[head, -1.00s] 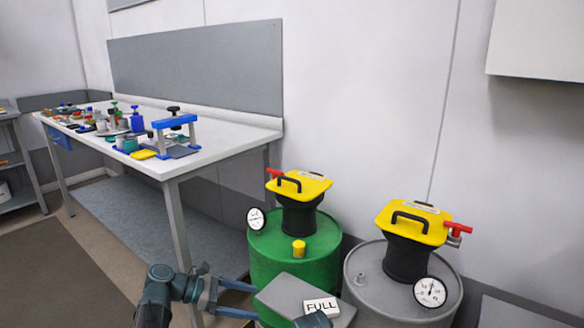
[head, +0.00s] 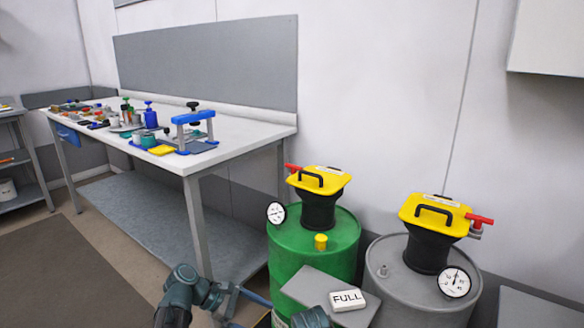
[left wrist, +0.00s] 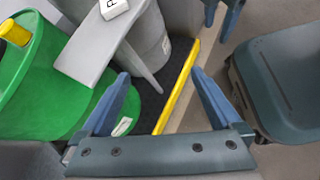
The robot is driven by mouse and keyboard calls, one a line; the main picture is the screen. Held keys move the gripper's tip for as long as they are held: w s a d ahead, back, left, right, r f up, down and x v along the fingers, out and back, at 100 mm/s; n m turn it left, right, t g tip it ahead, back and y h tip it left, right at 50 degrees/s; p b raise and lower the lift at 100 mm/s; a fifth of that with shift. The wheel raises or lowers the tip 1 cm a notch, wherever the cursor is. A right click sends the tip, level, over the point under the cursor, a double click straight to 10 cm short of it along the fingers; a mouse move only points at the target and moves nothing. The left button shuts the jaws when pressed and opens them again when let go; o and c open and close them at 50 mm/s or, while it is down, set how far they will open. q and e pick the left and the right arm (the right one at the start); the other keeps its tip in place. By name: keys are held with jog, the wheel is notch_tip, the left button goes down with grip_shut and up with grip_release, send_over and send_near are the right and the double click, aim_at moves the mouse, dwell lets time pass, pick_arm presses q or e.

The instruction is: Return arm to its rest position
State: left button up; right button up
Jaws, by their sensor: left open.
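My left gripper (head: 250,312) is low in the head view, in front of the green drum (head: 300,248) and left of it. In the left wrist view its two blue fingers (left wrist: 160,92) are spread with nothing between them. Beyond them are the floor, a dark mat and a yellow strip. Blue finger-like parts, apparently my right gripper (left wrist: 222,15), show at the top edge of the left wrist view. Their jaw opening is unclear. A teal part of mine shows at the bottom of the head view.
A grey drum (head: 400,295) stands right of the green one. Both carry yellow-lidded agitators and gauges. A grey plate with a FULL block (head: 347,300) is in front of them. A workbench (head: 240,137) with several small items stands behind left. Open floor (head: 65,240) lies left.

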pick_arm(q)
jog(key=s+d+f+m+y, duration=0.2)
jog(key=s+f+m+y, duration=0.85)
jog(key=m, duration=0.85)
notch_tip(320, 180, up, 36)
jog(key=s+y+p, duration=0.1)
jog(key=s+p, duration=0.1)
jog(key=p, duration=3.2)
jog(key=shift+g, duration=0.3)
pick_arm(e)
notch_tip(320, 180, up, 34)
jog(key=shift+r, duration=0.2)
pick_arm(q)
jog(key=shift+f+y, duration=0.15)
jog(key=shift+y, duration=0.1)
pick_arm(e)
jog(key=shift+s+f, duration=0.1)
jog(key=shift+s, duration=0.05)
